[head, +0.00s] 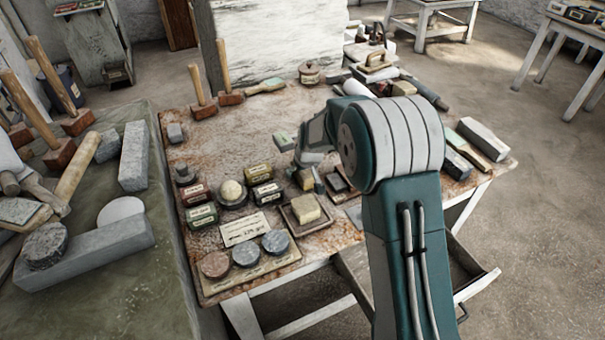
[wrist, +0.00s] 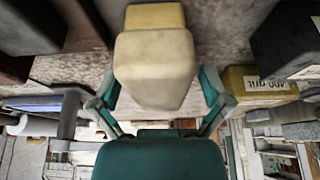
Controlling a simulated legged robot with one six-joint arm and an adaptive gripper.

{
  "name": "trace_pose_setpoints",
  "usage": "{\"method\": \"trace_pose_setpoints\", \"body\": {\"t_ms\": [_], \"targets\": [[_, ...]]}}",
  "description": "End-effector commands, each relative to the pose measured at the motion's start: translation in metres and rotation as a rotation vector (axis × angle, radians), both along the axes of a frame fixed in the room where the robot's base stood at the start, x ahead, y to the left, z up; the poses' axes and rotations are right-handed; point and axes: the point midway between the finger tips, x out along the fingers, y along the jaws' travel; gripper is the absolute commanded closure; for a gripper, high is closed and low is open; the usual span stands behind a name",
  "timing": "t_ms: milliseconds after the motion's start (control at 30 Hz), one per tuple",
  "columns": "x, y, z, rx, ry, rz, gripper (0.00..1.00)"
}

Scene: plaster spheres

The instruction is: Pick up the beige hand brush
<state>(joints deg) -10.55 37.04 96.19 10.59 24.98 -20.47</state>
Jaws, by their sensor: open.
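The beige hand brush (wrist: 155,68) appears as a blocky thing with a pale cream body and a yellower end, in the middle of the wrist view. In the head view it is a small tan shape (head: 305,180) on the worktable, partly hidden by my gripper (head: 314,174). In the wrist view my gripper (wrist: 158,90) is open, one finger on each side of the brush. Gaps show beside the brush, and I cannot tell if either finger touches it.
A yellow grit box (wrist: 258,84) and a black labelled box (wrist: 290,40) stand close on the wrist view's right. On the worktable (head: 250,130), a tray with a beige block (head: 306,208) and several labelled boxes lie near the gripper. The table's back middle is mostly clear.

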Motion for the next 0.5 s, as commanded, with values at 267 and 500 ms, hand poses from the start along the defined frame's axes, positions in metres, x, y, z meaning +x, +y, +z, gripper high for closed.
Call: {"method": "trace_pose_setpoints", "body": {"t_ms": [267,500], "targets": [[-0.0003,0.0,-0.0007,0.0,0.001,0.0,0.03],[-0.0005,0.0,-0.004,-0.001,0.002,0.0,0.03]]}}
